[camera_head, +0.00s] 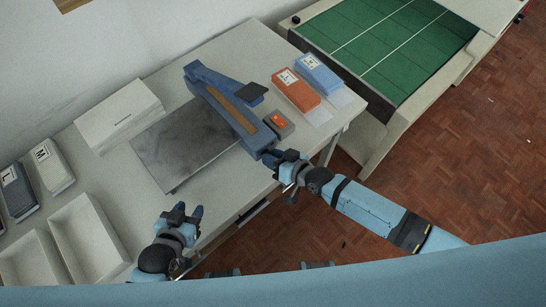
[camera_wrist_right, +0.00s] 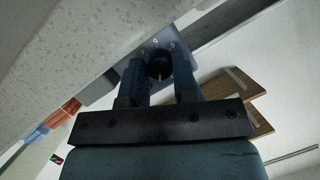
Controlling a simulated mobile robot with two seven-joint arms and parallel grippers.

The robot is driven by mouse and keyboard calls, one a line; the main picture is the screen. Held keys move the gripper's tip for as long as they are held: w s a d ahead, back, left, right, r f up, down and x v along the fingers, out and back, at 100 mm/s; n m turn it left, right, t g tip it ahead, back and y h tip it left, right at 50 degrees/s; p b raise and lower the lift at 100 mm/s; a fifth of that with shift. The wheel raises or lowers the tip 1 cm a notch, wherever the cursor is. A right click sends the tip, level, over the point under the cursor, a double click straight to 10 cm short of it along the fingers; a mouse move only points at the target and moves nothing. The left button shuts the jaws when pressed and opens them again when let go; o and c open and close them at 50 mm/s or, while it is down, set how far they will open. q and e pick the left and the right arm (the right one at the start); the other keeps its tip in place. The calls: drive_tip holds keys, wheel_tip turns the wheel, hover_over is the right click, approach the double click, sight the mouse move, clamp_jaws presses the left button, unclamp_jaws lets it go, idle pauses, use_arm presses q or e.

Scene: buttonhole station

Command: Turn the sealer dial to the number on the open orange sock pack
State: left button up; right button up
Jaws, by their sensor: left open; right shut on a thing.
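The blue sealer (camera_head: 205,78) with its long arm and brown strip stands on the table. Its black dial (camera_wrist_right: 160,65) sits on a blue plate with small white marks in the right wrist view. My right gripper (camera_head: 271,157) is shut on the dial at the sealer's near end, one finger on each side. The orange sock pack (camera_head: 295,93) lies right of the sealer with a white label and a pale flap; its number is too small to read. My left gripper (camera_head: 187,210) is open and empty over the table's front edge.
A blue pack (camera_head: 320,74) lies beside the orange one. A grey box with an orange face (camera_head: 279,122) stands by the sealer. A dark plate (camera_head: 175,150), white stack (camera_head: 115,112), labelled dark packs (camera_head: 18,190) and white trays (camera_head: 92,235) fill the left.

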drive_tip(key=o, duration=0.9)
drive_tip(key=shift+o, duration=0.2)
drive_tip(key=v, duration=1.3)
drive_tip(key=shift+s+d+r+b, duration=0.15)
drive_tip(key=shift+s+d+b, duration=0.1)
drive_tip(key=shift+b, duration=0.2)
drive_tip(key=shift+c, duration=1.4)
